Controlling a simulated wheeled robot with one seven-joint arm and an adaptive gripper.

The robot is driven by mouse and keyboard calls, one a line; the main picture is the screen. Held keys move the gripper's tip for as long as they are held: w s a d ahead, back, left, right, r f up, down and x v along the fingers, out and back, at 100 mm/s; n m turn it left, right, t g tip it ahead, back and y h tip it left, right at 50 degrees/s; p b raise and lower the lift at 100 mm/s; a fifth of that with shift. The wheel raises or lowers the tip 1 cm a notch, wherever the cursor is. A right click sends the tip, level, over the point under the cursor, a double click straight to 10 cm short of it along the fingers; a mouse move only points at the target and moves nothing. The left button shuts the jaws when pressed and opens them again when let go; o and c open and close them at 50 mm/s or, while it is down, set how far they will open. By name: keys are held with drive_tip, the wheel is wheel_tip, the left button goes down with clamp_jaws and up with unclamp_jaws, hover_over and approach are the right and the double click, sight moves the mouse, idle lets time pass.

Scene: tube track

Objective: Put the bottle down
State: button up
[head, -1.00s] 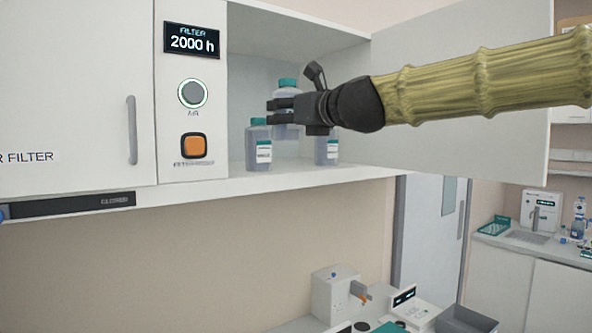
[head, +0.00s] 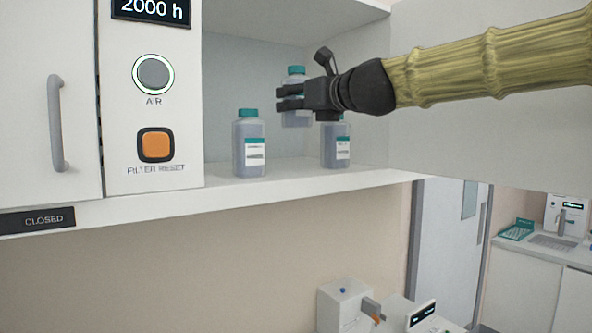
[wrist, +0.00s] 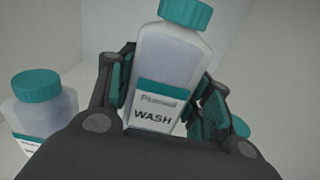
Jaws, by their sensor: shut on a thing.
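My gripper (head: 290,98) is shut on a grey bottle with a teal cap (head: 296,72), inside the open cabinet compartment. In the wrist view the held bottle (wrist: 168,70) sits between both fingers, slightly tilted in the picture, with a label reading "WASH". In the head view my gripper covers part of its body. Its base appears above the shelf (head: 275,182). A second teal-capped bottle (head: 249,145) stands on the shelf to the left. A third bottle (head: 336,145) stands to the right, its top hidden by my gripper.
The compartment's open door (head: 470,140) is behind my arm on the right. A panel with an AIR button (head: 153,74) and an orange FILTER RESET button (head: 156,145) borders the left side. Free shelf shows between the standing bottles. A counter with equipment (head: 345,305) lies below.

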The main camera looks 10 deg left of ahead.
sight(298, 117)
drive_tip(key=shift+w+d+f+p, duration=0.15)
drive_tip(key=shift+w+f+p, duration=0.1)
drive_tip(key=shift+f, duration=0.15)
drive_tip(key=shift+w+d+f+p, duration=0.1)
drive_tip(key=shift+w+d+f, duration=0.1)
drive_tip(key=shift+f, duration=0.15)
drive_tip(key=s, duration=0.1)
drive_tip(key=s+f, duration=0.1)
drive_tip(key=s+f+p, duration=0.1)
drive_tip(key=shift+a, duration=0.3)
drive_tip(key=w+f, duration=0.2)
drive_tip(key=f, duration=0.1)
drive_tip(key=shift+w+a+p, duration=0.1)
drive_tip(key=shift+a+p, duration=0.1)
drive_tip(key=shift+p, duration=0.15)
drive_tip(key=shift+s+d+f+p, duration=0.2)
drive_tip(key=shift+s+f+p, duration=0.25)
drive_tip(key=shift+f, duration=0.3)
drive_tip(key=shift+s+f, duration=0.2)
drive_tip(key=shift+f, duration=0.3)
drive_tip(key=shift+w+a+f, duration=0.1)
drive_tip(key=shift+w+f, duration=0.1)
drive_tip(key=shift+w, duration=0.15)
drive_tip(key=shift+s+f, duration=0.1)
drive_tip(key=shift+s, duration=0.15)
drive_tip(key=o, duration=1.1)
drive_tip(key=shift+c, duration=0.2)
drive_tip(key=shift+o, duration=0.6)
drive_tip(key=shift+w, duration=0.2)
drive_tip(key=shift+s, duration=0.15)
